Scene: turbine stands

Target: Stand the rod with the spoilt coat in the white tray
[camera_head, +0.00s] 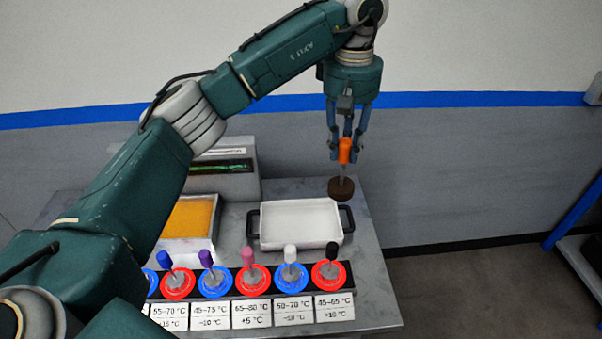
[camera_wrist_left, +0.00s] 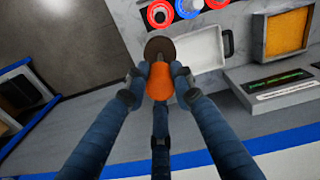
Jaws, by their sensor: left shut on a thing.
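My left gripper (camera_head: 346,142) is shut on a rod with an orange top (camera_head: 344,152) and a dark brown disc (camera_head: 341,188) at its lower end. The rod hangs upright in the air near the tray's back right corner. In the left wrist view the gripper (camera_wrist_left: 160,78) has its fingers around the orange top, and the brown disc (camera_wrist_left: 160,47) shows beyond it. The white tray (camera_head: 300,222) with black handles lies on the metal table and looks empty. It also shows in the left wrist view (camera_wrist_left: 205,52). My right gripper is not in view.
In front of the tray a black rack (camera_head: 348,277) holds several rods with coloured tops in red and blue rings, with temperature cards (camera_head: 292,311) below. An orange-filled container (camera_head: 190,218) stands left of the tray. A grey device (camera_head: 222,172) with a green display stands behind it.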

